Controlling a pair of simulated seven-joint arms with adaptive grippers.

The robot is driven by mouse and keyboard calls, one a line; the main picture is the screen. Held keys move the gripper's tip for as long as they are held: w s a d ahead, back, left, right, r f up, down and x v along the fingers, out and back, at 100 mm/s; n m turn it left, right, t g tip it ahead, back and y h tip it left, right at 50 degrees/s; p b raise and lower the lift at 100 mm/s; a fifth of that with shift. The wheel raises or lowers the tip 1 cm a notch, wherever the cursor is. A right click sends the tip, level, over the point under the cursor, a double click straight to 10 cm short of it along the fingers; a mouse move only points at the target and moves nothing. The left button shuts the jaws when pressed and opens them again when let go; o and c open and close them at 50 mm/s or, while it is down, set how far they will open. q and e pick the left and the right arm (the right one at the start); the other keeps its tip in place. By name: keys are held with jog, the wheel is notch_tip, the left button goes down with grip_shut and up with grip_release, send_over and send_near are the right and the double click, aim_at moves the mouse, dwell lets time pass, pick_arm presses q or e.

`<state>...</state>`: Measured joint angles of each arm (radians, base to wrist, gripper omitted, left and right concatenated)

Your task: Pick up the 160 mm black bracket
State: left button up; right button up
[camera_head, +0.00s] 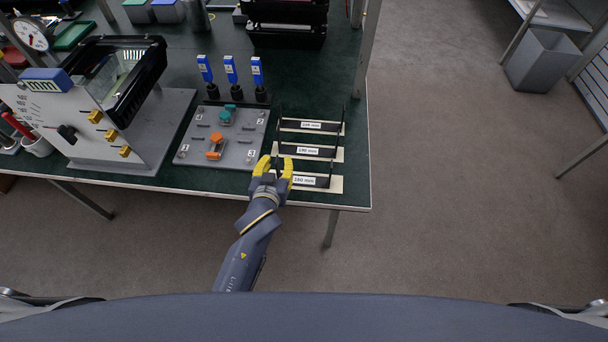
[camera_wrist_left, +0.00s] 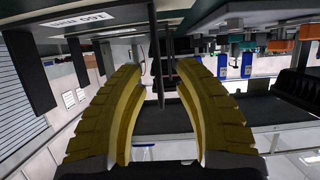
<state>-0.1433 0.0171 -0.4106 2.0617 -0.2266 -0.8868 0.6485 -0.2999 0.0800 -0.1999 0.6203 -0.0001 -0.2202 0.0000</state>
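The 160 mm black bracket (camera_head: 323,183) lies on a cream plate at the front of a row of three, near the table's front right corner. Its white label (camera_head: 303,180) faces up, and it also shows inverted in the left wrist view (camera_wrist_left: 85,20). My left gripper (camera_head: 273,164) has yellow fingers and is at the bracket's left end. In the left wrist view its fingers (camera_wrist_left: 160,72) stand apart, with thin dark uprights showing in the gap between them. I cannot tell whether either finger touches the bracket. My right gripper is out of view.
Two similar labelled brackets, a middle one (camera_head: 327,153) and a back one (camera_head: 332,127), lie just behind. A grey fixture plate (camera_head: 190,155) with teal and orange clamps is to the left, with blue-topped tools (camera_head: 231,70) behind it. The table's right edge is close to the brackets.

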pick_arm(q)
jog(key=shift+w, duration=0.1)
grip_shut()
dwell(0.6)
